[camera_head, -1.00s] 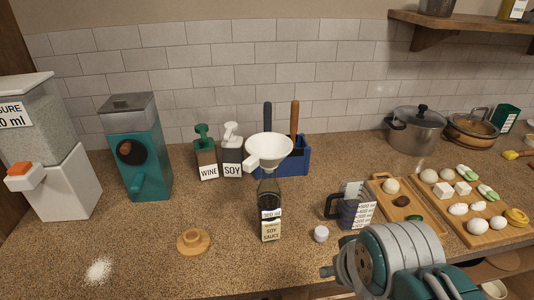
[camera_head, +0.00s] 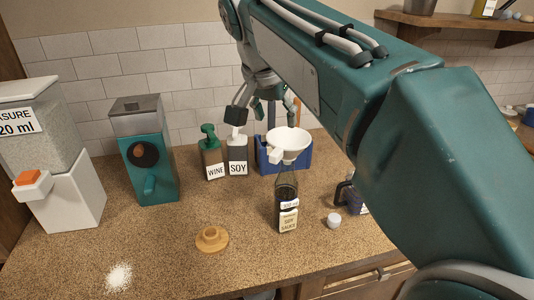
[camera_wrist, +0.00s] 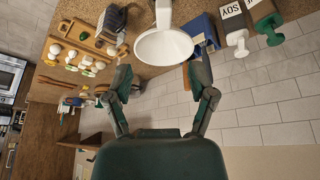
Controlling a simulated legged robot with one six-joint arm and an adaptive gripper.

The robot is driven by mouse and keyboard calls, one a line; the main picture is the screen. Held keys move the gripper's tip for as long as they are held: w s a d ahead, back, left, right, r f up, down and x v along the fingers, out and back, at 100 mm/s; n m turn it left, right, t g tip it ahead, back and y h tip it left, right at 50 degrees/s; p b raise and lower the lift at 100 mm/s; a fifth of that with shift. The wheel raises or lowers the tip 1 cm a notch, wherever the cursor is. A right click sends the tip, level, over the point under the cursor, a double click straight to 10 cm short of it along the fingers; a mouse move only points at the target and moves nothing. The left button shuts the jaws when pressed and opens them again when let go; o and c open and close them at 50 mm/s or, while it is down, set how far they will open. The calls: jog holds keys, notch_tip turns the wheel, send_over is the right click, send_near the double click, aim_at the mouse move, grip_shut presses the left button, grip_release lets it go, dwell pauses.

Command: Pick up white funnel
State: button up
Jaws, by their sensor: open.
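The white funnel (camera_head: 287,143) sits in the neck of the dark soy sauce bottle (camera_head: 286,205), its bowl facing up and its handle pointing left. In the wrist view the funnel (camera_wrist: 164,47) shows just beyond the fingertips, centred between them. My gripper (camera_head: 256,116) hangs above and slightly behind the funnel in the head view. In the wrist view my gripper (camera_wrist: 166,84) has its two fingers spread wide with nothing between them. The bottle is mostly hidden behind the funnel in the wrist view.
Green-topped wine (camera_head: 211,155) and white-topped soy (camera_head: 237,153) dispensers stand left of the funnel. A blue holder (camera_head: 300,159) stands close behind it. Counter at the front left is mostly clear.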

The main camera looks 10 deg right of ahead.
send_over(278, 149)
jog(key=s+a, duration=0.1)
notch_tip(278, 149, down, 4)
jog(key=shift+r, duration=0.1)
jog(key=x, duration=0.5)
jog(key=shift+s+a, duration=0.2)
jog(key=shift+a, duration=0.05)
jog(key=shift+w+d+f, duration=0.2)
jog(key=shift+f, duration=0.4)
grip_shut()
